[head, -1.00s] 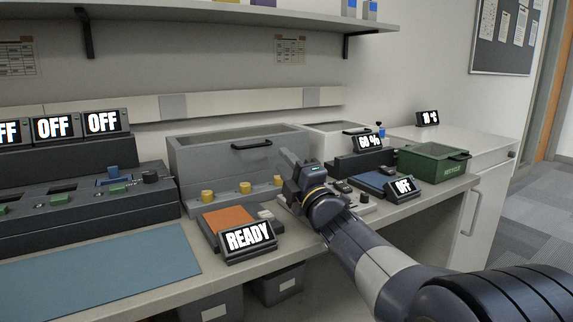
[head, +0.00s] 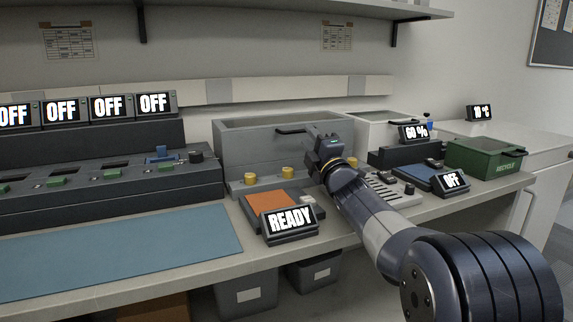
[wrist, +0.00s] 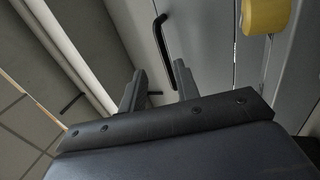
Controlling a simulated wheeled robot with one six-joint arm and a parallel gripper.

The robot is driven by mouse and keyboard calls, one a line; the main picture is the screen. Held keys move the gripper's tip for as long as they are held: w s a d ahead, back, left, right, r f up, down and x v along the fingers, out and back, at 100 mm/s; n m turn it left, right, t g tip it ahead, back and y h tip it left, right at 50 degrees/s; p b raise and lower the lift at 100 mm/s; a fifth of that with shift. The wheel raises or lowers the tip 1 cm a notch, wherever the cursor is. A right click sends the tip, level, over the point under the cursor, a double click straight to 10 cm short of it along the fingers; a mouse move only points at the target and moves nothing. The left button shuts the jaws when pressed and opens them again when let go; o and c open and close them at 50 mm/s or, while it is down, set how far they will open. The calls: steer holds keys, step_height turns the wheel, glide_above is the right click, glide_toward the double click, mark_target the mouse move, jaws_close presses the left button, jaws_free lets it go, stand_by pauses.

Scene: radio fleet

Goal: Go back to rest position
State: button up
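My gripper (head: 322,136) is held above the bench, in front of the grey lidded box (head: 240,150) with a dark handle. In the wrist view my gripper (wrist: 158,85) shows two fingers standing apart with nothing between them. The box's dark handle (wrist: 172,50) and a yellow knob (wrist: 265,14) lie beyond the fingers. In the head view my arm reaches in from the lower right.
A READY display (head: 290,220) stands beside an orange pad (head: 271,202). A blue mat (head: 120,262) lies at the left, before a dark rack with OFF displays (head: 107,107). A green RECYCLE bin (head: 485,158) and a 60 % display (head: 413,133) stand at the right.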

mark_target(302, 132)
steer(key=w, duration=0.1)
steer(key=w+a, duration=0.1)
steer(key=w, duration=0.1)
steer(key=shift+a, duration=0.15)
steer(key=shift+w+a+r, duration=0.15)
steer(key=shift+w+r, duration=0.1)
steer(key=shift+w, duration=0.25)
